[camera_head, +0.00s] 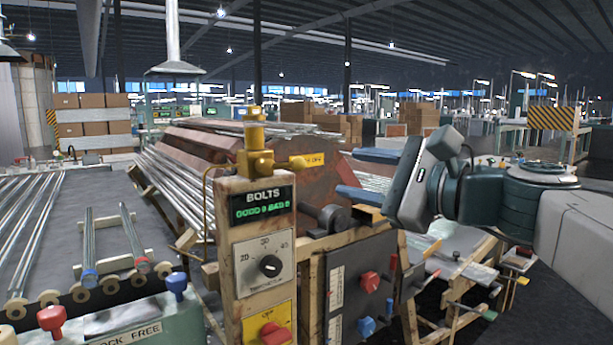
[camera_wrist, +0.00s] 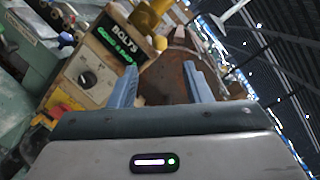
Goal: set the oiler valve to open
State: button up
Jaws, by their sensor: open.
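The oiler (camera_head: 255,140) is a yellow, brass-like fitting with an upright cup, on top of the wooden post that carries the BOLTS sign. In the wrist view, yellow parts of it (camera_wrist: 147,18) show at the top, partly cut off. I cannot tell the valve's setting. My gripper (camera_head: 347,172) is open and empty, to the right of the oiler and apart from it. Its two blue fingers point left. In the wrist view, my gripper (camera_wrist: 160,68) has a wide gap towards the rust-brown machine.
The BOLTS sign (camera_head: 262,206), dial panel (camera_head: 265,262) and red knob (camera_head: 276,333) are on the post below. A rust-brown drum machine (camera_head: 330,190) stands behind my fingers. A dark panel (camera_head: 350,285) with red and blue knobs is below. Glass tubes lie at left.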

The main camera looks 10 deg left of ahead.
aim_at(304, 165)
jog(key=x, duration=1.2)
jog(key=shift+w+a+f+b, duration=0.1)
jog(key=shift+a+b, duration=0.2)
jog(key=shift+b, duration=0.1)
jog(key=c, duration=1)
